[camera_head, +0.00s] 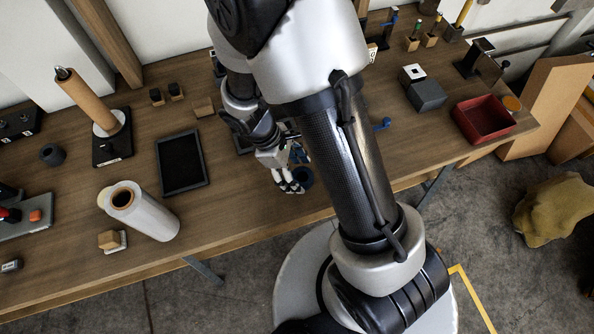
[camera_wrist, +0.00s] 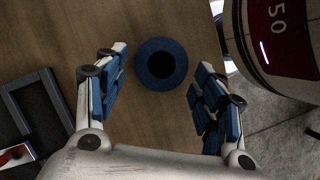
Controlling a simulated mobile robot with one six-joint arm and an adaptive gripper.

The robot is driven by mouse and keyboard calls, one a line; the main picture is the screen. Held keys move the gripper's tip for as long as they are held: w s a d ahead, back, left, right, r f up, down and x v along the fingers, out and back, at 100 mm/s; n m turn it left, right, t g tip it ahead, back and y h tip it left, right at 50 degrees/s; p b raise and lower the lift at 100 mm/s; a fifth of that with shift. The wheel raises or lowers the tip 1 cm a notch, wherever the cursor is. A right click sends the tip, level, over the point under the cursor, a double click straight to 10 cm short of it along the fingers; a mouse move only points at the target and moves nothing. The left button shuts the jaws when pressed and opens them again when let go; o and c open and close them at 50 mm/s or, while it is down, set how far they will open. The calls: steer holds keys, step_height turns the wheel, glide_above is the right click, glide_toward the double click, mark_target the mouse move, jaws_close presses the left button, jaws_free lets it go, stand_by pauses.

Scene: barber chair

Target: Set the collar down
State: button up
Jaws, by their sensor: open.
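The collar (camera_wrist: 161,64) is a dark blue ring with a black round hole. In the wrist view it lies on the wooden table between my open fingers and a little beyond their tips, apart from both. My gripper (camera_wrist: 153,85) is open and empty. In the head view my gripper (camera_head: 288,183) points down near the table's front edge. The collar (camera_head: 304,177) shows there right beside the fingertips, partly hidden by them. I cannot tell its exact height from the fingers.
A black tray (camera_head: 205,163) lies left of my gripper. A white roll (camera_head: 158,218) lies at the front left, and a red bin (camera_head: 510,115) stands at the right. Bare wooden table (camera_head: 235,205) lies between the roll and my gripper.

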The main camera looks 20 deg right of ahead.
step_height(320, 180, up, 22)
steer(key=m+t+y+p, duration=0.2)
steer(key=m+p, duration=0.2)
steer(key=m, duration=0.1)
steer(key=s+d+r+m+t+y, duration=0.1)
steer(key=s+r+m+t, duration=0.3)
steer(key=s+r+m, duration=0.3)
step_height(320, 180, up, 3)
steer(key=s, duration=0.2)
steer(key=shift+s+d+r+t+y, duration=0.2)
steer(key=shift+s+d+t+y, duration=0.15)
steer(key=shift+t+y, duration=0.05)
